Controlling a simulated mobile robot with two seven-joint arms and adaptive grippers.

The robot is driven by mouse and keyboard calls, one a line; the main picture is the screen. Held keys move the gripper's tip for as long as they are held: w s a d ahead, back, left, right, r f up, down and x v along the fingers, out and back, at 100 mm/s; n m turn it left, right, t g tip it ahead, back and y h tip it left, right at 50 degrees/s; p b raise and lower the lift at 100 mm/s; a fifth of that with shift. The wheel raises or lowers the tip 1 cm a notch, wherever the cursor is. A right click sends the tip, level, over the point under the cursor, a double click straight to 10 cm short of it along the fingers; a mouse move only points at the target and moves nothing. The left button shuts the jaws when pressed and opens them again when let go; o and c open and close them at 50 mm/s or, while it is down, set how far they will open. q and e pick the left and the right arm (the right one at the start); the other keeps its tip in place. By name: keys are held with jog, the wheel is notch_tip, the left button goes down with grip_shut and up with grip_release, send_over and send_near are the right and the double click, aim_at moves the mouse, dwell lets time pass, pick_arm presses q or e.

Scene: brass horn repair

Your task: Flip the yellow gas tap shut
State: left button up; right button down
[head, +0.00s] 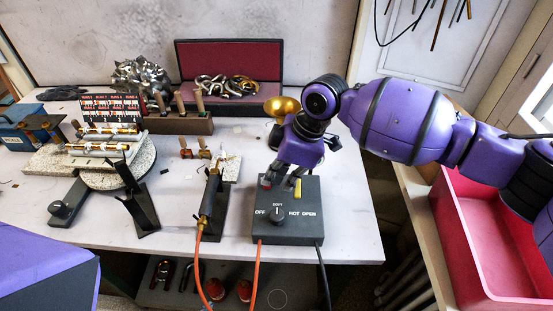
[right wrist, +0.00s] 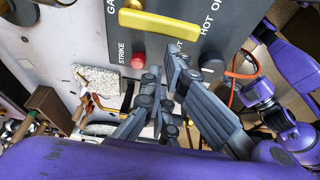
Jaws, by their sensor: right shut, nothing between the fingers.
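The yellow gas tap (head: 298,188) is a short lever at the back of the dark grey control box (head: 308,238). In the right wrist view the yellow tap (right wrist: 172,25) lies across the grey panel, near lettering that is partly cut off. My right gripper (head: 277,179) is over the back left of the box, just left of the tap. In the right wrist view my right gripper (right wrist: 161,76) is shut and empty, its fingertips in front of the panel and apart from the tap. My left gripper is out of view.
A red button (right wrist: 138,61) marked STRIKE sits beside the tap, and a black knob (head: 278,215) nearer the front. A torch (head: 210,195) on a stand is left of the box. A brass bell (head: 282,107) stands behind my gripper. Orange hoses hang off the table's front edge.

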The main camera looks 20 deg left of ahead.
jog(key=shift+d, duration=0.2)
jog(key=shift+f, duration=0.1)
